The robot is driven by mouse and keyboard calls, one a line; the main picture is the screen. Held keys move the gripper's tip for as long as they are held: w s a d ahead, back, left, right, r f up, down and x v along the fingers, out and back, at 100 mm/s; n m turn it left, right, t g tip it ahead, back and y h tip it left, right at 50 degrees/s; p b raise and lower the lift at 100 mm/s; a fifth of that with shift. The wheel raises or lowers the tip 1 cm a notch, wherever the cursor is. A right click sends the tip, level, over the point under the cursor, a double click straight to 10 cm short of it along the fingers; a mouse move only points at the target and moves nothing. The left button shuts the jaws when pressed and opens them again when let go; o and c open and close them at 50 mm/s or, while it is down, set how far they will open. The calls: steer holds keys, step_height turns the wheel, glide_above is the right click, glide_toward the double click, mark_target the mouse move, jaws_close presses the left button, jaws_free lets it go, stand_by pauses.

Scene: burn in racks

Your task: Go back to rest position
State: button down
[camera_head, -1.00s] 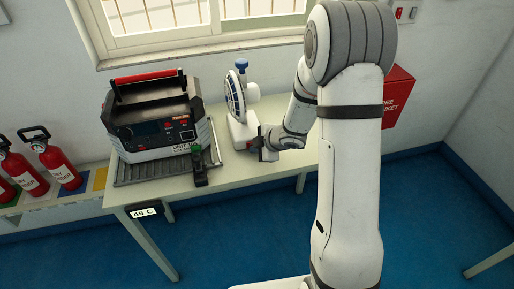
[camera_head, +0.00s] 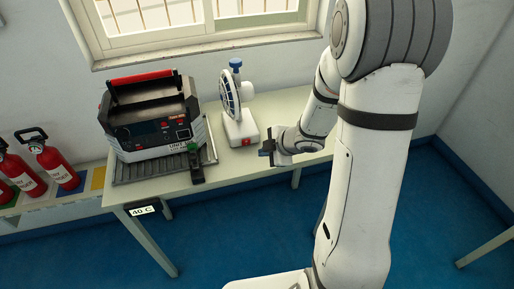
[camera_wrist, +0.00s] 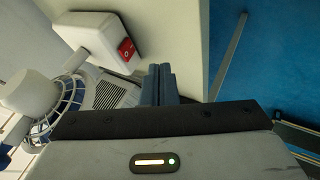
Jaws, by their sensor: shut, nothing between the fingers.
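My gripper (camera_head: 267,149) is at the front edge of the table, to the right of the white fan, apart from it. In the wrist view my gripper (camera_wrist: 158,78) shows its two blue-grey fingers together with nothing between them. The white fan (camera_head: 238,127) stands upright on the table with a blue knob on top. Its base carries a red rocker switch, clear in the wrist view (camera_wrist: 126,50). My arm covers part of the table's right side.
A grey and black unit with a red handle (camera_head: 150,118) sits on a ribbed tray (camera_head: 137,178) at the left of the table (camera_head: 292,104). A small black device (camera_head: 195,165) stands beside it. A label (camera_head: 144,210) reads 40 C. Red fire extinguishers (camera_head: 56,168) stand at far left.

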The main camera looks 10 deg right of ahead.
steer(key=shift+s+p+v, duration=0.25)
steer(key=shift+p+v, duration=0.05)
steer(key=shift+v, duration=1.5)
steer(key=shift+f, duration=0.2)
